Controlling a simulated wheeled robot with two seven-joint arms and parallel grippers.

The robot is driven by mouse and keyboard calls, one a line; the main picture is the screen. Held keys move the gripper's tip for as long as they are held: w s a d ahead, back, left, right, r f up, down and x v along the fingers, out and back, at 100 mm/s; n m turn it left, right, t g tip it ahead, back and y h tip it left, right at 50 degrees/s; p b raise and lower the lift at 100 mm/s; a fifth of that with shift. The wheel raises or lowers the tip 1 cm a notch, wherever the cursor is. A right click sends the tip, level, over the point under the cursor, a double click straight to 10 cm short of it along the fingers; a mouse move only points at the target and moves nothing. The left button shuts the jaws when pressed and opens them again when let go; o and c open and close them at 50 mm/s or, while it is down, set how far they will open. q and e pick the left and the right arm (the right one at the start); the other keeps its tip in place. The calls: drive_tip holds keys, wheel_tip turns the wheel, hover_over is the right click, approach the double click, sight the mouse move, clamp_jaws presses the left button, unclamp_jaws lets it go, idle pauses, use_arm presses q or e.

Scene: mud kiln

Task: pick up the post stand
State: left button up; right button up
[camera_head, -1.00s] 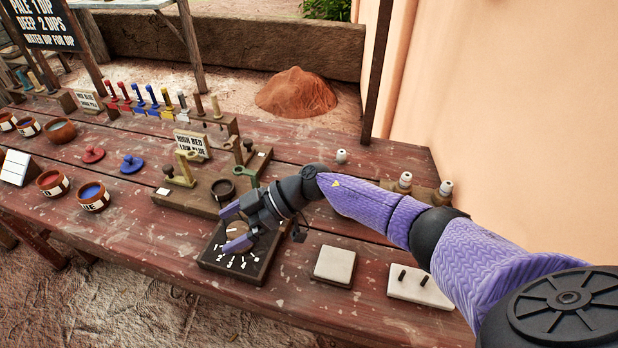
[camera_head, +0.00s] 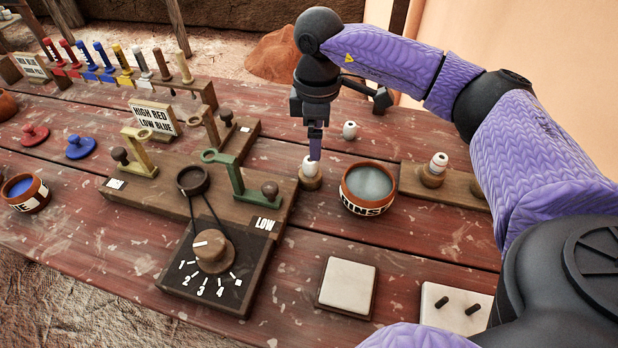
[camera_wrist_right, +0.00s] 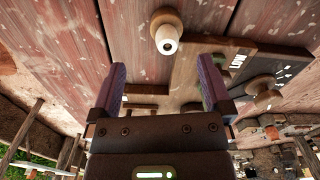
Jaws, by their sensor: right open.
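A small round wooden stand with a short white-topped post (camera_head: 309,172), which I take as the post stand, stands upright on the table left of the rinse bowl. It also shows in the right wrist view (camera_wrist_right: 167,35), ahead of and between the fingertips. My right gripper (camera_head: 315,155) points down right over it, its fingers close to the white top. In the wrist view the right gripper (camera_wrist_right: 161,68) is open, with nothing between its fingers. The head view does not show clearly whether a finger touches the post. My left gripper is not in view.
The rinse bowl (camera_head: 367,188) stands close on the right. A wooden rack (camera_head: 425,182) holds a similar white-topped piece. On the left is a wooden board with a green bracket (camera_head: 235,175) and a numbered dial (camera_head: 211,250). A white square pad (camera_head: 347,285) lies in front.

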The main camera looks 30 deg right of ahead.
sight(310, 173)
drive_tip(key=f+b, duration=0.1)
drive_tip(key=f, duration=0.2)
drive_tip(key=a+f+b, duration=0.1)
drive_tip(key=f+b, duration=0.1)
drive_tip(key=f, duration=0.1)
drive_tip(key=f+b, duration=0.1)
drive_tip(key=f, duration=0.2)
drive_tip(key=shift+a+f, duration=0.15)
drive_tip(key=shift+f, duration=0.25)
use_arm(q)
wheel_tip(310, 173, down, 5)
use_arm(e)
drive_tip(key=shift+f+b, duration=0.2)
drive_tip(key=shift+b, duration=0.1)
drive_tip(key=shift+r, duration=0.15)
drive_tip(key=shift+c, duration=0.4)
drive_tip(key=c, duration=1)
drive_tip(key=shift+o, duration=0.2)
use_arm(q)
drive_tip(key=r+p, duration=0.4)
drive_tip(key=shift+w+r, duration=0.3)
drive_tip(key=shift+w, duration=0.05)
use_arm(e)
wheel_tip(310, 173, up, 10)
drive_tip(key=shift+r, duration=0.1)
